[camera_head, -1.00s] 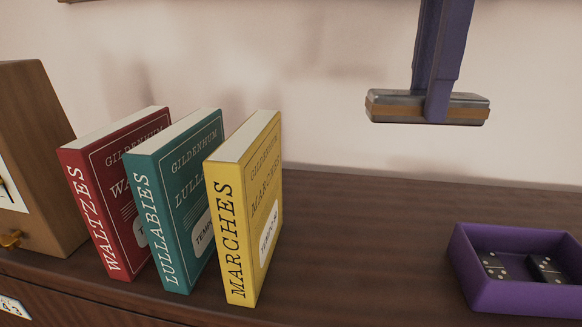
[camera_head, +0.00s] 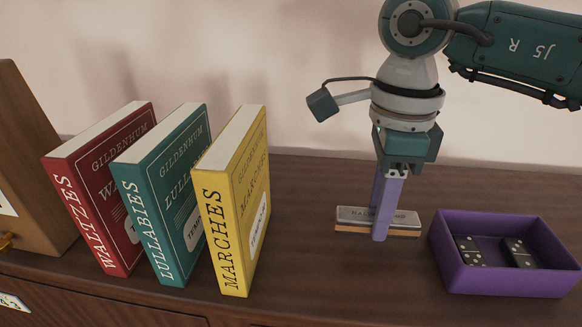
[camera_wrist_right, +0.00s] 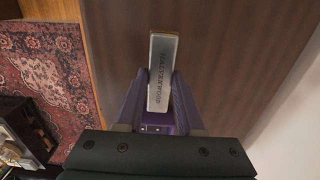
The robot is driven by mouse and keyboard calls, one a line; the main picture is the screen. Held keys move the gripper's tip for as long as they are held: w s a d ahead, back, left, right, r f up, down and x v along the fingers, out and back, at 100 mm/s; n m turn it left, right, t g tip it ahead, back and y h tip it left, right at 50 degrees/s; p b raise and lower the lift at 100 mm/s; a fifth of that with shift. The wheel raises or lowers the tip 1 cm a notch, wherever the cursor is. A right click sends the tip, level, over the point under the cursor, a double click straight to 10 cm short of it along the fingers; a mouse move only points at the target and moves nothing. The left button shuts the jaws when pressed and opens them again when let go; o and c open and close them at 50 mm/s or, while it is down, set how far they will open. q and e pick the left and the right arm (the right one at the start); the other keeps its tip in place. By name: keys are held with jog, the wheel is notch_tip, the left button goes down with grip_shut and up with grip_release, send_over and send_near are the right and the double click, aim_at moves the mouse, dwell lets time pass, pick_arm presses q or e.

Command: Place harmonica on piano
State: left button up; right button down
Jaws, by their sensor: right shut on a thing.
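The harmonica (camera_head: 350,218) is a silver block with a tan-orange middle layer and engraved lettering on top. It is at the dark wooden top (camera_head: 310,265), between the yellow book and the purple tray, and looks level. I cannot tell whether it touches the wood. My right gripper (camera_head: 381,222), with purple fingers, points down and is shut across the middle of the harmonica. In the right wrist view the harmonica (camera_wrist_right: 161,70) lies lengthwise between the two fingers. My left gripper is not in view.
Red (camera_head: 100,190), teal (camera_head: 165,195) and yellow (camera_head: 232,200) books stand upright to the left. A purple tray (camera_head: 505,283) with dominoes lies close to the harmonica's right. A wooden case (camera_head: 35,170) stands at far left. Bare wood lies between the yellow book and the harmonica.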

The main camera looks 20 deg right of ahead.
notch_tip(320, 180, down, 3)
jog(key=shift+f+p, duration=0.1)
jog(key=shift+p, duration=0.2)
jog(key=shift+f+b, duration=0.2)
jog(key=shift+b, duration=0.1)
jog(key=c, duration=0.5)
grip_release()
jog(key=shift+c, duration=0.2)
jog(key=shift+r, duration=0.45)
notch_tip(320, 180, up, 11)
jog(key=b, duration=0.3)
jog(key=shift+f, duration=0.1)
jog(key=shift+r, duration=0.4)
